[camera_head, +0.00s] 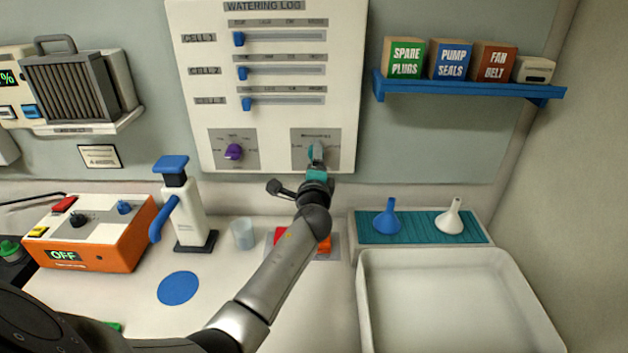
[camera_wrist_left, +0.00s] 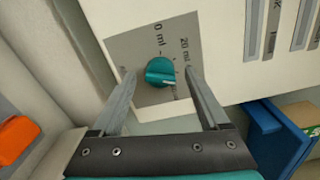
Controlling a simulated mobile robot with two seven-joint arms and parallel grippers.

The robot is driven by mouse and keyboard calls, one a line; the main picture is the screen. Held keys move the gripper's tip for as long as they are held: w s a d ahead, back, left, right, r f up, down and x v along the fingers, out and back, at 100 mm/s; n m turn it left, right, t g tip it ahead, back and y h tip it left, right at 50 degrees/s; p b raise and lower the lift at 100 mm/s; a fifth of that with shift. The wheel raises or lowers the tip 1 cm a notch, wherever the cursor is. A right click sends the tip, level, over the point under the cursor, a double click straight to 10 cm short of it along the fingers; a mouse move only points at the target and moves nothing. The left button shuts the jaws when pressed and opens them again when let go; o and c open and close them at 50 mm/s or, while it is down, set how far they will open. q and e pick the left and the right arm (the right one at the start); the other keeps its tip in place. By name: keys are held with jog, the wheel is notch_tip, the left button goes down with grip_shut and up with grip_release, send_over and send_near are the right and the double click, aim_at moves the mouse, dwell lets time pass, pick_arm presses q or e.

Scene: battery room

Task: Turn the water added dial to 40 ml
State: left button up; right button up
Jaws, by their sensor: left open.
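The water added dial is a teal knob (camera_wrist_left: 160,72) on a grey plate (camera_wrist_left: 128,48) at the lower right of the white watering log panel (camera_head: 275,110). The wrist view shows "0 ml" and "20 ml" marks beside it, and a pale pointer line on the knob's face. The other marks are hidden or out of view. My left gripper (camera_head: 317,152) is in front of the dial, its open fingers (camera_wrist_left: 157,85) on either side of the knob with visible gaps. In the head view the gripper mostly covers the dial. My right gripper is not in view.
A purple dial (camera_head: 234,152) sits to the left on the same panel, below three blue sliders (camera_head: 239,39). A blue shelf (camera_head: 470,89) with boxes is at the right. Below stand a white pump bottle (camera_head: 183,215), a cup (camera_head: 243,233) and a white tray (camera_head: 455,257).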

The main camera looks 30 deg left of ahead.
pick_arm(q)
jog(key=v, duration=1.4)
jog(key=shift+s, duration=0.2)
